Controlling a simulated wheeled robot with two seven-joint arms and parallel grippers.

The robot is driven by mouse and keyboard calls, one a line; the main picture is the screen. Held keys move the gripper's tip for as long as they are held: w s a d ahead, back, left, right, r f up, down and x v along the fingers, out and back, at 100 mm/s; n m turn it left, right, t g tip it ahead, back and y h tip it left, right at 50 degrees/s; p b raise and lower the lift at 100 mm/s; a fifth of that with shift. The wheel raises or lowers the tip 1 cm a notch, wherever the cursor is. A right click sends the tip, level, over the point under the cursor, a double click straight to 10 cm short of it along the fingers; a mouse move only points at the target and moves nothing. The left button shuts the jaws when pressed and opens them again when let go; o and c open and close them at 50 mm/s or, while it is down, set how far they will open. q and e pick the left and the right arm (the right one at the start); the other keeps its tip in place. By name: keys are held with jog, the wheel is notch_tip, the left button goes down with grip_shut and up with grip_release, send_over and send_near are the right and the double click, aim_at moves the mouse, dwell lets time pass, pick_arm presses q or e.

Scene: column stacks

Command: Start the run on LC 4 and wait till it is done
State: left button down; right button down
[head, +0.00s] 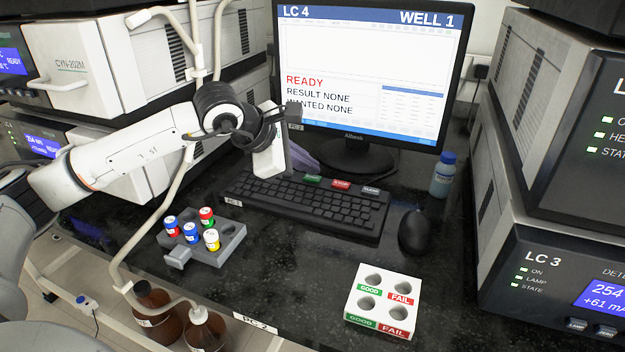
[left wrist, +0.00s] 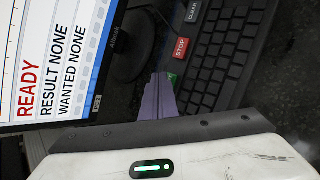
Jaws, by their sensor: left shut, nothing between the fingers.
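The monitor (head: 365,70) shows LC 4, WELL 1, a red READY, RESULT NONE and WANTED NONE. It also shows in the left wrist view (left wrist: 60,60). The black keyboard (head: 300,203) lies in front of it, with a green key (head: 312,180), a red STOP key (head: 341,185) and a grey CLEAR key (head: 371,190) along its back edge. My left gripper (head: 306,160) is shut and empty, its purple fingers close to the green key. In the left wrist view the fingertips (left wrist: 161,80) partly hide the green key (left wrist: 172,79); I cannot tell whether they touch it.
A grey rack (head: 232,232) with several colour-capped vials stands at the left. A white GOOD/FAIL block (head: 385,300) with empty holes stands at the front. A mouse (head: 414,232) and a blue-capped bottle (head: 443,175) are right of the keyboard. Instruments flank both sides.

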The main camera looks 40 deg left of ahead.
pick_arm(q)
jog(key=shift+f+b, duration=0.4)
jog(key=shift+b, duration=0.1)
dwell(0.6)
jog(key=shift+r, duration=0.1)
jog(key=shift+r+p, duration=0.4)
jog(key=shift+r, duration=0.35)
notch_tip(320, 180, up, 5)
jog(key=p, duration=0.3)
jog(key=shift+p, duration=0.35)
dwell(5.2)
